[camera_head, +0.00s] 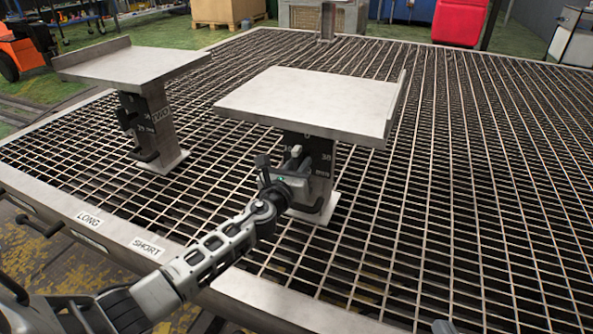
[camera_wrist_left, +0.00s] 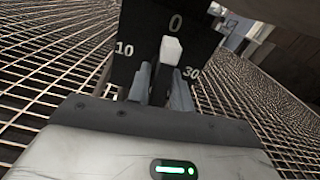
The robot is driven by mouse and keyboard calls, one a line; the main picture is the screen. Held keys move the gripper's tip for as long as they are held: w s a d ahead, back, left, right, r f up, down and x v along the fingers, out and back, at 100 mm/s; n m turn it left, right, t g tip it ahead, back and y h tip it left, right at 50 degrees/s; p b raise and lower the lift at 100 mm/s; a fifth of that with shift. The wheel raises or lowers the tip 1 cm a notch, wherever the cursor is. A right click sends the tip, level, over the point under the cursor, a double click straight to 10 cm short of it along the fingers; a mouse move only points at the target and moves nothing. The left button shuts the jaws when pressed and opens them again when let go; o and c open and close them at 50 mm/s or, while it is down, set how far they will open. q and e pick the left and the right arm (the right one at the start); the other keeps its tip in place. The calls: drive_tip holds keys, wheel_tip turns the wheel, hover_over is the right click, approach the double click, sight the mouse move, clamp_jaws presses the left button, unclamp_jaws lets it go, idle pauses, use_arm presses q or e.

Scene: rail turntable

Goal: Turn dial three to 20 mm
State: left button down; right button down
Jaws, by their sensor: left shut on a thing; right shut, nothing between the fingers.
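A dial plate (camera_wrist_left: 140,35) on the post of the right platform (camera_head: 310,103) carries the marks 0 at top, 10 at left and 30 at right in the left wrist view. A pale pointer tab (camera_wrist_left: 171,50) stands just below the 0, pointing roughly at it. My left gripper (camera_wrist_left: 162,82) is shut at the dial's handle, its fingers just below the pale tab; it also shows against the post in the head view (camera_head: 283,180). The lower dial and any 20 mark are hidden behind the gripper.
A second platform (camera_head: 130,64) stands at the left on its own marked post (camera_head: 152,120). Both posts stand on a large metal grating (camera_head: 450,180). LONG (camera_head: 89,219) and SHORT (camera_head: 148,248) labels sit on the frame's front edge. The grating at right is clear.

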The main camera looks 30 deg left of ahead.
sight(296, 168)
use_arm(q)
drive_tip(key=n, duration=0.3)
drive_tip(key=shift+f+b, duration=0.1)
drive_tip(key=shift+b, duration=0.2)
drive_tip(key=n, duration=0.5)
drive_tip(key=shift+b, duration=0.35)
drive_tip(key=n, duration=0.7)
drive_tip(key=shift+r+n+p, duration=0.2)
drive_tip(key=shift+n+p, duration=0.15)
drive_tip(key=shift+n, duration=0.05)
drive_tip(key=n, duration=0.2)
drive_tip(key=shift+f+n, duration=0.1)
drive_tip(key=shift+n, duration=0.3)
drive_tip(key=shift+c, duration=1)
unclamp_jaws()
drive_tip(key=shift+s+p, duration=0.2)
drive_tip(key=shift+p, duration=0.1)
drive_tip(key=shift+s+d+p, duration=0.15)
drive_tip(key=shift+s+p, duration=1)
drive_tip(key=shift+s, duration=1.5)
drive_tip(key=shift+s+d+p, duration=0.1)
drive_tip(key=shift+s+p, duration=0.35)
drive_tip(key=shift+s, duration=1.2)
use_arm(e)
drive_tip(key=shift+r, duration=1.4)
